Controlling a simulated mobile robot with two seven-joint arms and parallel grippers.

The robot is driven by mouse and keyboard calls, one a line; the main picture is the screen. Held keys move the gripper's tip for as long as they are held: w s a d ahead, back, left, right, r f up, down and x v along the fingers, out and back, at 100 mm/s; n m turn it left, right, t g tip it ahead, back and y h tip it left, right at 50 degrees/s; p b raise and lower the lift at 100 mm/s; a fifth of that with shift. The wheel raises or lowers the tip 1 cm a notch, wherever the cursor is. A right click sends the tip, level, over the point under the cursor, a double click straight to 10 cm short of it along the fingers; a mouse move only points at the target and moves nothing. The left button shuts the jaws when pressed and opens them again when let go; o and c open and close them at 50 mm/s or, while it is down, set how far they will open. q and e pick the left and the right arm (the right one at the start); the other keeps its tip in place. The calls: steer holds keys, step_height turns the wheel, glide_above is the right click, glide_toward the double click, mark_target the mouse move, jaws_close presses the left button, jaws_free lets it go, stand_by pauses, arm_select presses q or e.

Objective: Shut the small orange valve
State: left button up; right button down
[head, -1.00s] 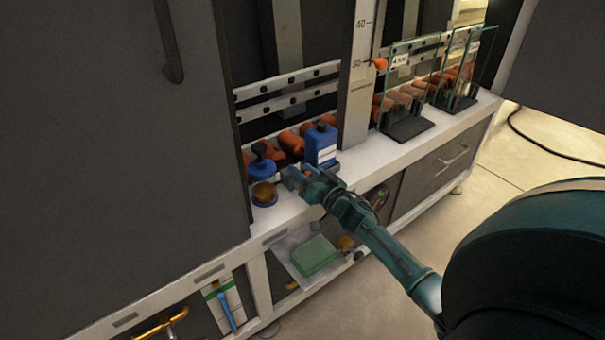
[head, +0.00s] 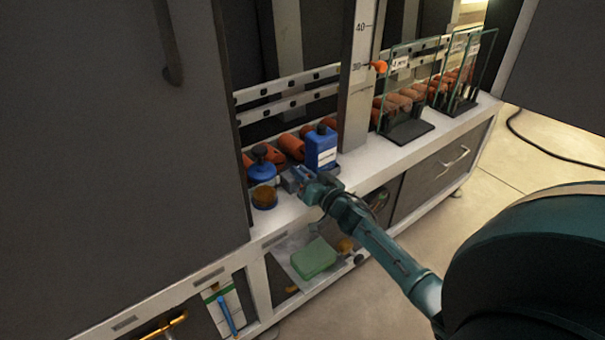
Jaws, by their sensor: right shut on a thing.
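My right gripper (head: 296,180) reaches in over the white ledge, between the brown-lidded jar and the blue bottle. It is shut on a small blue-grey thing, mostly hidden by the fingers. A small orange piece (head: 379,66) sticks out by the scale on the upright column, well above and to the right of the gripper. An orange-yellow bent handle (head: 163,324) shows at the bottom left edge, partly cut off. I cannot tell for sure which of these is the small orange valve. The gripper touches neither. My left gripper is not in view.
On the ledge (head: 385,166) stand a blue bottle (head: 321,150), a blue pump bottle (head: 262,168) and a brown-lidded jar (head: 264,196). Glass panels (head: 410,88) stand at the right. A green block (head: 314,258) lies on the shelf below. Open floor lies right.

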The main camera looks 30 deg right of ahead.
mark_target(297, 186)
steer(key=shift+a+r+n+p, duration=0.2)
steer(key=shift+a+n+p, duration=0.25)
steer(key=shift+n, duration=0.65)
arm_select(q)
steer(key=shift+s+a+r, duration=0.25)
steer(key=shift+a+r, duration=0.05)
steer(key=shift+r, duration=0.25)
arm_select(e)
steer(key=shift+s+a+n, duration=0.1)
steer(key=shift+a+n, duration=0.35)
steer(key=shift+n, duration=0.75)
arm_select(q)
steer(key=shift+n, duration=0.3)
arm_select(e)
steer(key=c, duration=1.4)
jaws_free()
steer(key=shift+o, duration=0.2)
